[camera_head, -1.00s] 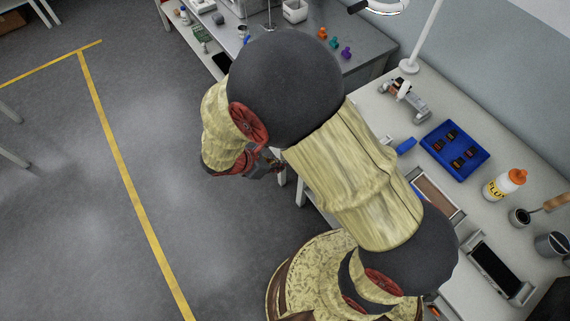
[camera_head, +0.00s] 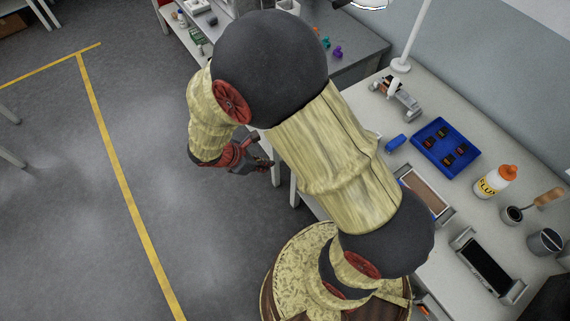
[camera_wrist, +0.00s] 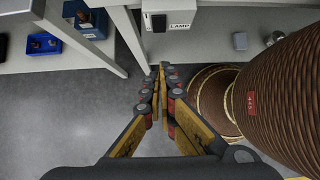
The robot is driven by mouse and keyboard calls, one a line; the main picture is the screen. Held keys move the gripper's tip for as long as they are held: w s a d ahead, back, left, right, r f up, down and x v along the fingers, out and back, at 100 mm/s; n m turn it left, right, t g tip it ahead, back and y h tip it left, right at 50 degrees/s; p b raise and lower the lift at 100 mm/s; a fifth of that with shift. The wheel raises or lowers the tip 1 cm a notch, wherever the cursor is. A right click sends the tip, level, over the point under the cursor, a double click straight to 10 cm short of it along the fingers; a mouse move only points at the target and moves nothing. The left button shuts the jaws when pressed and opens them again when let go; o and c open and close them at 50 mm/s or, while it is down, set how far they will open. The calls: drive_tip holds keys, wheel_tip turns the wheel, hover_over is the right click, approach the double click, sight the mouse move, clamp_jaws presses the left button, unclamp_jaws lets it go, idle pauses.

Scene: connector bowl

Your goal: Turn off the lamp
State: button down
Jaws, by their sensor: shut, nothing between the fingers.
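The lamp shows in the head view as a white pole (camera_head: 412,35) standing on the right-hand workbench, with part of a ring-shaped lamp head (camera_head: 370,4) cut off at the top edge. In the wrist view a white box labelled LAMP (camera_wrist: 182,18) with a dark switch-like part (camera_wrist: 158,22) is at the bench front, beyond my fingertips. My gripper (camera_wrist: 162,72) is shut and empty, pointing toward this box and apart from it. In the head view my gripper (camera_head: 264,164) hangs over the floor left of the bench. The switch's state cannot be made out.
The bench holds a blue tray (camera_head: 420,142) with small parts, a flux bottle (camera_head: 495,181), a phone in a holder (camera_head: 487,266) and a metal cup (camera_head: 545,241). Another bench (camera_head: 345,62) stands behind my arm. The floor (camera_head: 70,200) at left is clear.

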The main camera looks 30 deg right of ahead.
drive_tip(key=d+r+b+x, duration=0.1)
drive_tip(key=b+x, duration=0.4)
drive_tip(key=x, duration=0.8)
drive_tip(key=shift+d+r, duration=0.35)
drive_tip(key=shift+d, duration=0.3)
drive_tip(key=shift+d+f+h+b, duration=0.3)
drive_tip(key=shift+h+b, duration=0.3)
drive_tip(key=shift+b, duration=0.35)
drive_tip(key=shift+w+r, duration=0.1)
drive_tip(key=shift+r, duration=0.1)
